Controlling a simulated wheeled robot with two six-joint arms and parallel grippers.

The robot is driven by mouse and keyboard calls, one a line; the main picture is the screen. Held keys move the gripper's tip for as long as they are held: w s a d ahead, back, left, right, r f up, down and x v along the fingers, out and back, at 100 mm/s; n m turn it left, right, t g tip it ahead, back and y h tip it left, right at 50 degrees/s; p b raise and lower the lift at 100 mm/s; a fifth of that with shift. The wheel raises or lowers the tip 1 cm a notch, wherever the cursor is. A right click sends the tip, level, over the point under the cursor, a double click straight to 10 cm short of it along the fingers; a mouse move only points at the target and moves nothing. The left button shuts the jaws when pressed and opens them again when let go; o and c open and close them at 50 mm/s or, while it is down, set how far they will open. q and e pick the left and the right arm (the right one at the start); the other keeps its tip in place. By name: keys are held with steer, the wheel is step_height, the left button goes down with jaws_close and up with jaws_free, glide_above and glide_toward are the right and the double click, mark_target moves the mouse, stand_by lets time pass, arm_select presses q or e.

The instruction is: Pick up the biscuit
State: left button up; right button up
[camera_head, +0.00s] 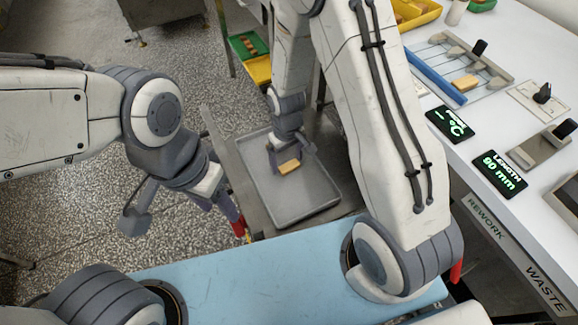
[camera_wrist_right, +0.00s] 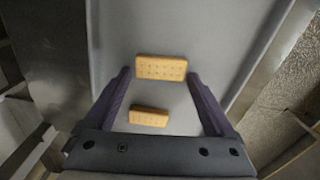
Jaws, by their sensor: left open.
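A tan rectangular biscuit (camera_head: 289,167) lies in the grey tray (camera_head: 310,212) in the head view, just below my right gripper (camera_head: 291,157). In the right wrist view two biscuits show. One biscuit (camera_wrist_right: 161,68) lies flat on the tray floor near the fingertips, and another biscuit (camera_wrist_right: 149,117) appears between the fingers, closer to the palm. The right fingers (camera_wrist_right: 158,76) are spread wide, with gaps beside both biscuits. My left gripper (camera_head: 183,212) is open and empty, left of the tray.
A light blue surface (camera_head: 240,280) lies in front of the tray. The white counter (camera_head: 520,70) on the right holds displays, a slotted rack (camera_head: 462,68) and a yellow bin (camera_head: 415,12). Green and yellow bins (camera_head: 250,45) stand behind the tray.

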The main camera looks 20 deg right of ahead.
mark_target(287, 163)
steer(key=c, duration=0.5)
steer(key=shift+r, duration=0.6)
step_height(287, 163, up, 3)
steer(key=shift+f+p, duration=0.1)
steer(key=shift+p, duration=0.45)
steer(key=s+d+r+p, duration=0.2)
steer(key=s+d+r, duration=0.5)
steer(key=s+d, duration=0.15)
steer(key=w+a+r+m, duration=0.2)
steer(key=w+m, duration=0.2)
steer(key=w, duration=0.6)
steer(key=r+p, duration=0.1)
steer(key=p, duration=0.3)
steer(key=s+r+p, duration=0.1)
steer(key=r+p, duration=0.1)
steer(key=p, duration=0.3)
steer(key=s+r+p, duration=0.1)
steer(key=r+p, duration=0.1)
steer(key=p, duration=0.2)
steer(key=shift+s+p, duration=0.15)
steer(key=shift+p, duration=0.25)
